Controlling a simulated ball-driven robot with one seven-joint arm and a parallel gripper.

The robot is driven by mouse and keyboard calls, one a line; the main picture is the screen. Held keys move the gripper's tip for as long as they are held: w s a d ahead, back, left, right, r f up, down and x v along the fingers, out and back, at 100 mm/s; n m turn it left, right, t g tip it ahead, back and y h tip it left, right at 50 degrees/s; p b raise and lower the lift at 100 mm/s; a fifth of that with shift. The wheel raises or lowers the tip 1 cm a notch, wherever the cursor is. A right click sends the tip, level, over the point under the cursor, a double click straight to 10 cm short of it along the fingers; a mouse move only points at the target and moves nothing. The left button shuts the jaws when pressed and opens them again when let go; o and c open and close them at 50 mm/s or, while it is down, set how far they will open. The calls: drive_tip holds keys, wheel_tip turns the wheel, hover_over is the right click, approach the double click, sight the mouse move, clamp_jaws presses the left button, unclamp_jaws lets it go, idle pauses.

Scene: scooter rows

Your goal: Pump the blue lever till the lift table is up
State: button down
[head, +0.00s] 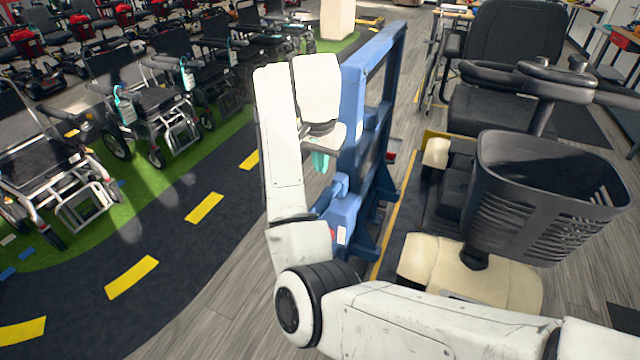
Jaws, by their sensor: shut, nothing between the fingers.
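My gripper (320,161) shows small teal fingertips below the white wrist, shut and empty, in front of the blue upright frame (372,62). I cannot tell whether the fingertips touch it. A blue housing (345,212) with a small red spot and a white label sits low on the frame, partly behind my arm. I cannot make out the blue lever for certain; my arm may hide it. The lift table (408,192) shows as a dark low deck with a yellow edge, right of the frame. Its height is hard to tell.
A mobility scooter with a black basket (545,190) and a black seat (510,45) stands over the deck. Several wheelchairs (145,95) line the green strip at left. The dark lane with yellow dashes (204,207) is clear.

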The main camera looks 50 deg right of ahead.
drive_tip(key=shift+d+r, duration=0.1)
drive_tip(key=shift+r, duration=0.15)
drive_tip(key=shift+f, duration=0.1)
drive_tip(key=p, duration=0.2)
approach(327, 198)
drive_tip(key=a, duration=0.1)
drive_tip(key=s+a, duration=0.1)
drive_tip(key=shift+s+a+f, duration=0.2)
drive_tip(key=shift+a+f, duration=0.15)
drive_tip(key=shift+a, duration=0.05)
drive_tip(key=shift+w+a+f, duration=0.1)
drive_tip(key=shift+a+f, duration=0.1)
drive_tip(key=shift+f, duration=0.5)
drive_tip(key=shift+w+a+f, duration=0.1)
drive_tip(key=shift+a+f, duration=0.05)
drive_tip(key=shift+f, duration=0.55)
drive_tip(key=shift+w+a+f, duration=0.1)
drive_tip(key=shift+a+f, duration=0.1)
drive_tip(key=shift+f, duration=0.45)
